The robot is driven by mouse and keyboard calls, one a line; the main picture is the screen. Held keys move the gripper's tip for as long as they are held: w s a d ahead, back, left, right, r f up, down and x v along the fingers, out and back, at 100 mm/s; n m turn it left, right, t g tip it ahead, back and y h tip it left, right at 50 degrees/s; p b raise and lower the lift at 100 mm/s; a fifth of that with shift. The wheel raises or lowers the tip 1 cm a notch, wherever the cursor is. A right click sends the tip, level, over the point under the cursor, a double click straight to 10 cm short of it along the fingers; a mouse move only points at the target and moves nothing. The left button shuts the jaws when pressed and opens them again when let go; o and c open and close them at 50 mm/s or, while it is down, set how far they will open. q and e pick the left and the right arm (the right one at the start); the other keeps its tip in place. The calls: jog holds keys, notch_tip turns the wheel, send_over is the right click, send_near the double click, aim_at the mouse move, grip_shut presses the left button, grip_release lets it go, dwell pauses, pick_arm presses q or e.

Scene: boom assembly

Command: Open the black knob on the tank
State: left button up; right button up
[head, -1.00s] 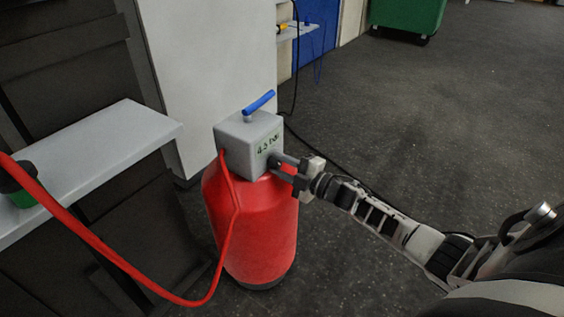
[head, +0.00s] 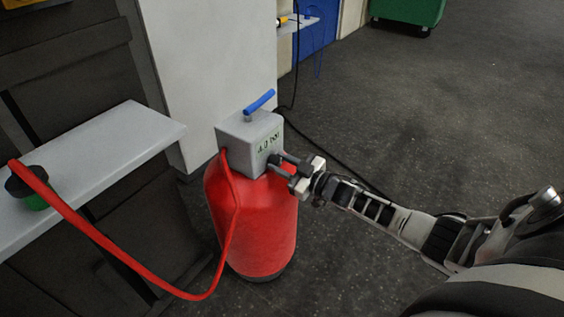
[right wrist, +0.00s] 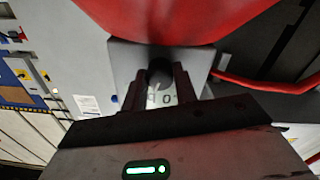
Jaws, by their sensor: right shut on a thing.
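The red tank (head: 255,225) stands on the floor with a grey box (head: 240,135) on top, which bears a blue lever and a green readout that seems to say 4.0 bar. The black knob sits on the side of the box; in the right wrist view the knob (right wrist: 160,72) is between my fingers. My right gripper (head: 280,163) reaches in from the right and is shut on the knob. In the right wrist view the gripper (right wrist: 160,85) covers part of the readout. In the head view the fingers mostly hide the knob. My left gripper is not in view.
A red hose (head: 130,264) runs from the box to a black and green piece (head: 30,185) on a grey shelf (head: 100,150) at the left. A white cabinet (head: 210,70) stands behind the tank. A black cable lies on the floor. The floor at right is open.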

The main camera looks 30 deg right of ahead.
jog(key=shift+m, duration=0.6)
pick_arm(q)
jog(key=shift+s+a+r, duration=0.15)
pick_arm(e)
jog(key=shift+m, duration=0.5)
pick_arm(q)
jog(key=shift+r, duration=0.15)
pick_arm(e)
jog(key=o, duration=1)
jog(key=shift+c, duration=0.2)
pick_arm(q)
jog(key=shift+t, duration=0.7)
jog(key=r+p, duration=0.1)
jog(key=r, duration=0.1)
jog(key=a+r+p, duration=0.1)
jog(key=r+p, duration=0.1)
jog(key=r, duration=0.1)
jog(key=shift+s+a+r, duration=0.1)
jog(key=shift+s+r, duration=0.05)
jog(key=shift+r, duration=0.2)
pick_arm(e)
jog(key=v, duration=1.6)
